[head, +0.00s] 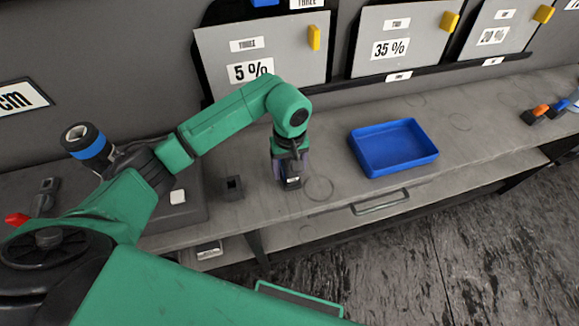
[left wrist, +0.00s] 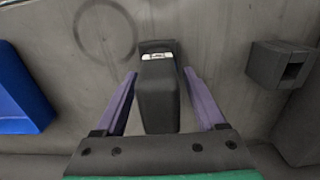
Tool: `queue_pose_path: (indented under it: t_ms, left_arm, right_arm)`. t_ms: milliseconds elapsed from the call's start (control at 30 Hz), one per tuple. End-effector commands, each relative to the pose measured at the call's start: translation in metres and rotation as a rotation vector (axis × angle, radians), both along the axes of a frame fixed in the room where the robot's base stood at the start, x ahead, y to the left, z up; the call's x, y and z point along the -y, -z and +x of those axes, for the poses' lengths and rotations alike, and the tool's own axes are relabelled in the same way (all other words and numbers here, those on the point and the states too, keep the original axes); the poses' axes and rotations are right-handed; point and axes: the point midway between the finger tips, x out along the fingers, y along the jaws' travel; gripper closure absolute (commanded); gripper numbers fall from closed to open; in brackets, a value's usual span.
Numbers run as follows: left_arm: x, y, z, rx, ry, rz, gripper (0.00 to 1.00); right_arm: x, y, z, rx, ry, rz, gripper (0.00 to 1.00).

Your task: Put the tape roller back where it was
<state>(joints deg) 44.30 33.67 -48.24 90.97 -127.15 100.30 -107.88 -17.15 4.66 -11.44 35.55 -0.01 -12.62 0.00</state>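A dark, block-like tool (left wrist: 158,95) with a pale label on its far end stands between the purple fingers of my left gripper (left wrist: 159,72). I take it for the tape roller, but its roller part does not show. Thin gaps show between it and both fingers, so the gripper looks open around it. In the head view my left gripper (head: 290,170) points down at the bench, and the tool's labelled end (head: 292,183) shows low between the fingers, at or close to the bench top. My right gripper is out of view.
A dark holder with a square opening (head: 232,187) stands just left of the gripper; it also shows in the left wrist view (left wrist: 280,65). A blue tray (head: 393,147) lies to the right on the bench (head: 460,120). Sample panels (head: 265,60) stand behind.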

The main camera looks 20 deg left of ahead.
Motion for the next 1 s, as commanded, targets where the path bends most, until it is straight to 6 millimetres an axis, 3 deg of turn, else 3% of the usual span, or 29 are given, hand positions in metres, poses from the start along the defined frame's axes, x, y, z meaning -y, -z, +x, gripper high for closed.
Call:
queue_pose_path:
  t_ms: [133,267,500,700,1000]
  left_arm:
    - [0.0,-0.006,0.0,0.0,0.0,0.0,0.28]
    - [0.0,-0.02,0.002,0.006,0.0,0.0,0.28]
    - [0.0,-0.078,0.001,0.008,0.001,0.001,0.28]
    - [0.0,-0.116,0.001,0.003,0.0,0.001,0.28]
    - [0.0,-0.123,0.0,0.0,0.0,0.0,0.28]
  right_arm:
    - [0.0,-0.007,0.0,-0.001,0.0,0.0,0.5]
    - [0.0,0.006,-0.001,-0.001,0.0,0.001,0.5]
    - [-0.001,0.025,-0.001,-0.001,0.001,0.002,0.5]
    - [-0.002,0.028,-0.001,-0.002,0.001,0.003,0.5]
    - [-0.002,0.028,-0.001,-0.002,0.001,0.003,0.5]
